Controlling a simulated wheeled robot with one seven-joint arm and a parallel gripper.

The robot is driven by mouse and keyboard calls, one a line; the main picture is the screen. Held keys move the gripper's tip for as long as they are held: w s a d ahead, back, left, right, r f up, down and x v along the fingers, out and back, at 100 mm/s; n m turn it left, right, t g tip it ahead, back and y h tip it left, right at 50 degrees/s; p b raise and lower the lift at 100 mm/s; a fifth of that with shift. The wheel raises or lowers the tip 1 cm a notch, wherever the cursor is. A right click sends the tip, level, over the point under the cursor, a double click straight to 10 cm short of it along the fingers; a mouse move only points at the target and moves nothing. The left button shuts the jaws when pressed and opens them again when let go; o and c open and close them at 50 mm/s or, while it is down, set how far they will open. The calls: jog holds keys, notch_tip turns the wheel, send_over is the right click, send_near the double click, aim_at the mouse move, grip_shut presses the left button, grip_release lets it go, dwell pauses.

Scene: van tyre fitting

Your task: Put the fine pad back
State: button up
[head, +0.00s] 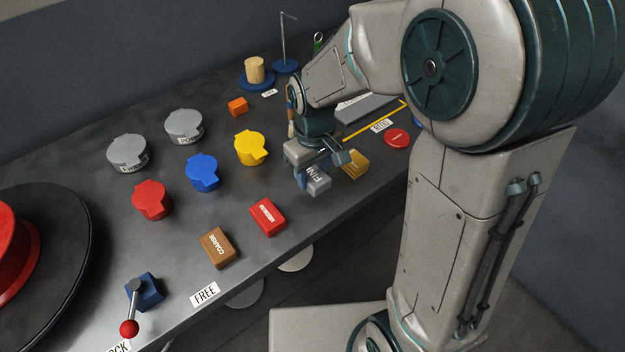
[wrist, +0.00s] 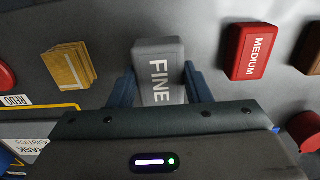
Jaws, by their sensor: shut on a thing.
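The fine pad (head: 318,181) is a grey block with FINE lettered on top. It also shows in the wrist view (wrist: 158,72). My gripper (head: 318,172) is shut on it, with one blue finger on each side. The pad is at or just above the bench, in line with the other pads; I cannot tell whether it touches the surface. The red MEDIUM pad (head: 267,217) and the brown COARSE pad (head: 219,247) lie nearer on the bench. The underside of the fine pad is hidden.
A gold stack (head: 355,163) lies close to the right of the fine pad. Yellow (head: 250,148), blue (head: 203,173) and red (head: 151,199) lidded pots stand to the left. A red-knobbed lever (head: 135,305) is at the front. The bench between pads and pots is clear.

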aim_at(312, 184)
jog(key=shift+w+a+f, duration=0.1)
jog(key=shift+f, duration=1.95)
jog(key=shift+f, duration=0.2)
jog(key=o, duration=1.1)
jog(key=shift+o, duration=0.2)
notch_tip(312, 184, up, 12)
jog(key=shift+r+p, duration=0.25)
jog(key=shift+p, duration=0.15)
jog(key=s+d+r+m+t, duration=0.1)
jog(key=s+d+m+t, duration=0.1)
jog(key=s+d+m, duration=0.5)
jog(key=s+d, duration=0.4)
jog(key=s, duration=0.1)
jog(key=shift+d+r+t, duration=0.4)
